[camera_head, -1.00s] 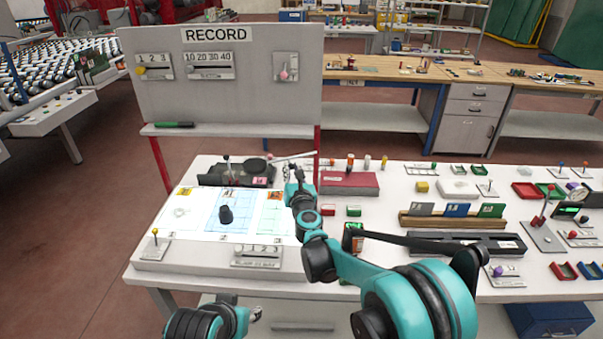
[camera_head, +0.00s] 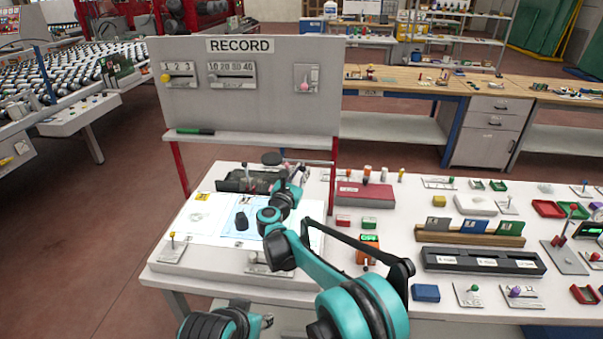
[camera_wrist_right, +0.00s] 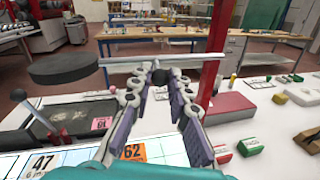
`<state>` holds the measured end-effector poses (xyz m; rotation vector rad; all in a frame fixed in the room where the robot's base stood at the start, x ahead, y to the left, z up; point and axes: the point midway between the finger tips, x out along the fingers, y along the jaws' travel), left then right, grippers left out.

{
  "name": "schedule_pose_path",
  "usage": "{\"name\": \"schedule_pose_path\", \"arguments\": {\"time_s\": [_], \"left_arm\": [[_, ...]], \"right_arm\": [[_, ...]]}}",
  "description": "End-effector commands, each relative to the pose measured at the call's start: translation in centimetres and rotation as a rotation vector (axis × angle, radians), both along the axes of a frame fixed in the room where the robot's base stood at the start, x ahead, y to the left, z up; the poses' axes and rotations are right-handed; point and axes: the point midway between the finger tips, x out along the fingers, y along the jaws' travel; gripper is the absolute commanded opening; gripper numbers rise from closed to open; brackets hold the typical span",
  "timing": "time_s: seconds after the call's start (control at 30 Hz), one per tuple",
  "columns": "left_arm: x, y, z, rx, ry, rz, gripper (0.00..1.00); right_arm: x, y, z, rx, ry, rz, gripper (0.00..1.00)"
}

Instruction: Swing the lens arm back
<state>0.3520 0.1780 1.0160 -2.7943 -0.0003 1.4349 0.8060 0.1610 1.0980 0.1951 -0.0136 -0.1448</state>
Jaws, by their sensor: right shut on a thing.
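The lens arm is a thin pale rod (camera_wrist_right: 205,57) with a round black lens disc (camera_wrist_right: 75,68) at its left end and a dark knob (camera_wrist_right: 160,77) near its middle. In the head view the disc (camera_head: 272,158) is above a dark stand at the back of the white table. My right gripper (camera_head: 292,178) reaches over the paper sheet to the rod. In the wrist view its fingers (camera_wrist_right: 162,88) are shut on the dark knob. My left arm shows at the bottom of the head view; its gripper (camera_head: 267,320) is small and partly cut off.
The RECORD board (camera_head: 250,90) stands behind the table, with a red post (camera_head: 333,180) close right of the rod. A red box (camera_head: 363,196) and several small items fill the table's right side.

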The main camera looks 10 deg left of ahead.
Motion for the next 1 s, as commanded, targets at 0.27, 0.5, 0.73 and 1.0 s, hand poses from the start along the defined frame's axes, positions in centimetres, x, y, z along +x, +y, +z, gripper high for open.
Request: {"name": "schedule_pose_path", "arguments": {"time_s": [0.27, 0.5, 0.73, 1.0], "left_arm": [[0.0, 0.0, 0.0, 0.0, 0.0, 0.0, 0.4], [0.0, 0.0, 0.0, 0.0, 0.0, 0.0, 0.4], [0.0, 0.0, 0.0, 0.0, 0.0, 0.0, 0.4], [0.0, 0.0, 0.0, 0.0, 0.0, 0.0, 0.4]], "right_arm": [[0.1, 0.0, 0.2, -0.004, -0.003, 0.003, 0.2], [0.1, 0.0, 0.2, -0.003, -0.002, 0.003, 0.39], [-0.7, 0.2, 0.2, -0.002, -0.002, 0.003, 0.39], [-5.2, 0.8, 0.1, -0.003, -0.002, 0.006, 0.39]]}}
